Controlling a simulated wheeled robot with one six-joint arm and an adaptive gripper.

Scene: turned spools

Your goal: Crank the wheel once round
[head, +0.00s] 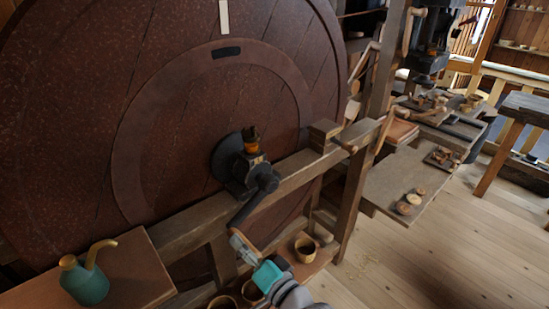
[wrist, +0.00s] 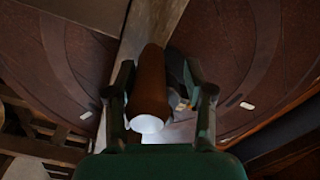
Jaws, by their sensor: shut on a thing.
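The big red-brown wheel (head: 190,110) fills the left and middle of the head view. A pale strip (head: 224,17) sits near its top, and a dark patch (head: 227,52) lies below that. A dark crank arm (head: 252,207) slants down and left from the hub on the wooden beam. My gripper (head: 247,252) is at the crank's low end, below the hub. In the wrist view, the brown crank handle (wrist: 152,85), with a white end, lies between my two fingers, which are shut on it. In the head view, the gripper mostly hides the handle.
A wooden beam (head: 300,172) on posts crosses in front of the wheel. A teal oil can (head: 85,280) stands on a board at lower left. Wooden cups (head: 305,249) sit on a low shelf near my gripper. A bench (head: 400,185) with turned pieces stands right; floor beyond is open.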

